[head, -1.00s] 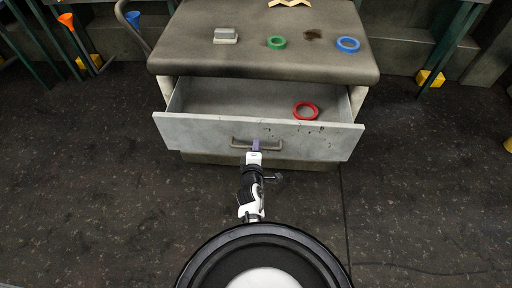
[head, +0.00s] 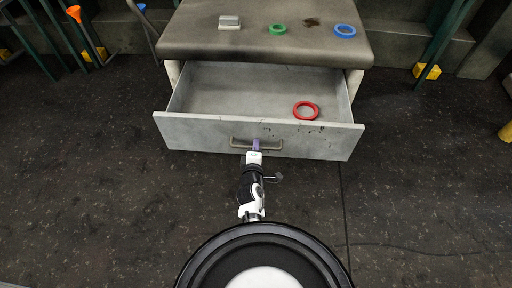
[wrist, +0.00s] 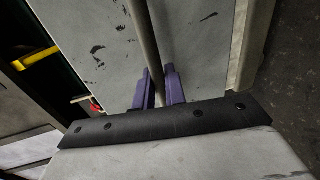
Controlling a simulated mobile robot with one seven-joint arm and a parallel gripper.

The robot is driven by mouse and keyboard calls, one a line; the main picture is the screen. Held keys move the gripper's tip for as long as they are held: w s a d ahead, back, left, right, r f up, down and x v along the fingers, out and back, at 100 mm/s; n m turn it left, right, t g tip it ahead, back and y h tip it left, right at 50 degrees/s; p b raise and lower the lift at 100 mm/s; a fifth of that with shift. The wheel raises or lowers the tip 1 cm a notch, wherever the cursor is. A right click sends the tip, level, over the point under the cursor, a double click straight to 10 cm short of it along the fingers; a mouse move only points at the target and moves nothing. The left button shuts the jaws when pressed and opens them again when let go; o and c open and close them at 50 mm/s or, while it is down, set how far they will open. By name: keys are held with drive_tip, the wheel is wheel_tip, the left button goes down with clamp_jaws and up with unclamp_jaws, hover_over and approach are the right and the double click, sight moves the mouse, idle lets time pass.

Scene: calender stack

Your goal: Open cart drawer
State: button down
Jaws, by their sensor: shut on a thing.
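The grey cart (head: 260,45) stands ahead of me in the head view. Its drawer (head: 195,134) is pulled well out, and its inside shows. A red ring (head: 305,110) lies in the drawer, right of its middle. The drawer's bar handle (head: 270,146) is on the front panel. My gripper (head: 256,147) is at the middle of this handle. In the wrist view, the purple fingers of my gripper (wrist: 160,88) are on either side of the handle bar (wrist: 144,35) and shut on it. The fingertips partly hide the bar.
On the cart top lie a grey block (head: 229,22), a green ring (head: 277,29) and a blue ring (head: 344,31). An orange funnel (head: 74,13) and a yellow block (head: 427,71) are behind at the sides. The dark floor (head: 420,180) around the cart is clear.

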drive_tip(key=c, duration=1.6)
unclamp_jaws()
drive_tip(key=shift+o, duration=0.2)
drive_tip(key=shift+s, duration=0.1)
